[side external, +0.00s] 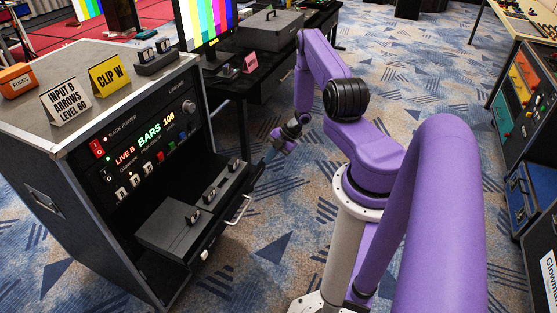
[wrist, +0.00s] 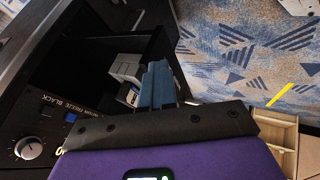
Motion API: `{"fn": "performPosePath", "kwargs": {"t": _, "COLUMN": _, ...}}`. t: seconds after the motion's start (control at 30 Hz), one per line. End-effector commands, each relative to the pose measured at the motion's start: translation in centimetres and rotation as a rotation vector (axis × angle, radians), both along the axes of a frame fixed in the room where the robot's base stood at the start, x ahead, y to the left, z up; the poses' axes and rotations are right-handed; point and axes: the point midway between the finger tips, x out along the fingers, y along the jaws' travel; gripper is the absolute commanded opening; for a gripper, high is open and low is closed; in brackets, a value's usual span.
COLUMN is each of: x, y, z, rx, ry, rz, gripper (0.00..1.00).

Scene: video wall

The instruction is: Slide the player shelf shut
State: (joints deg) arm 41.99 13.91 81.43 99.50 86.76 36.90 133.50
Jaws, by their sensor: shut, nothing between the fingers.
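The player shelf (side external: 213,241) sticks out of the lower part of the black rack (side external: 120,235) in the side view. It carries grey player boxes (side external: 172,231), and a pale bar handle (side external: 240,210) is on its front. My gripper (side external: 268,157) is beyond the far end of the shelf, close to the rack's far side; I cannot tell whether it touches anything. In the wrist view my gripper's blue-grey fingers (wrist: 158,84) are together and empty. They point toward a dark recess with pale boxes (wrist: 128,76) beside them.
The rack's control panel (side external: 145,140) has lit text, switches and a knob (side external: 189,107). A dark table (side external: 262,75) with a monitor (side external: 207,25) stands behind. A beige tray (wrist: 283,135) shows in the wrist view. The carpet before the shelf is clear.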

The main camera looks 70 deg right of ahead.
Motion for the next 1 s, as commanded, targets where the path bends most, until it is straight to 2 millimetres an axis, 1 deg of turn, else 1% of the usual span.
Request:
{"fn": "performPosePath", "kwargs": {"t": 0.03, "x": 1.4, "y": 0.2, "z": 0.0, "rx": -0.003, "ry": -0.005, "rz": 0.01, "gripper": 0.0}}
{"fn": "performPosePath", "kwargs": {"t": 0.2, "x": 5.5, "y": 0.2, "z": 0.0, "rx": -0.003, "ry": -0.005, "rz": 0.01, "gripper": 0.0}}
{"fn": "performPosePath", "kwargs": {"t": 0.3, "x": 7.8, "y": 0.2, "z": 0.0, "rx": -0.004, "ry": -0.005, "rz": 0.008, "gripper": 0.0}}
{"fn": "performPosePath", "kwargs": {"t": 0.5, "x": 11.2, "y": 0.1, "z": 0.0, "rx": -0.002, "ry": -0.003, "rz": 0.006, "gripper": 0.0}}
{"fn": "performPosePath", "kwargs": {"t": 0.6, "x": 12.4, "y": 0.2, "z": 0.0, "rx": -0.002, "ry": -0.003, "rz": 0.006, "gripper": 0.0}}
{"fn": "performPosePath", "kwargs": {"t": 0.7, "x": 13.3, "y": 0.1, "z": 0.0, "rx": 0.0, "ry": -0.002, "rz": 0.004, "gripper": 0.0}}
{"fn": "performPosePath", "kwargs": {"t": 0.83, "x": 13.8, "y": 0.1, "z": 0.0, "rx": 0.0, "ry": -0.001, "rz": 0.002, "gripper": 0.0}}
{"fn": "performPosePath", "kwargs": {"t": 1.0, "x": 14.0, "y": 0.0, "z": 0.0, "rx": 0.0, "ry": -0.001, "rz": 0.001, "gripper": 0.0}}
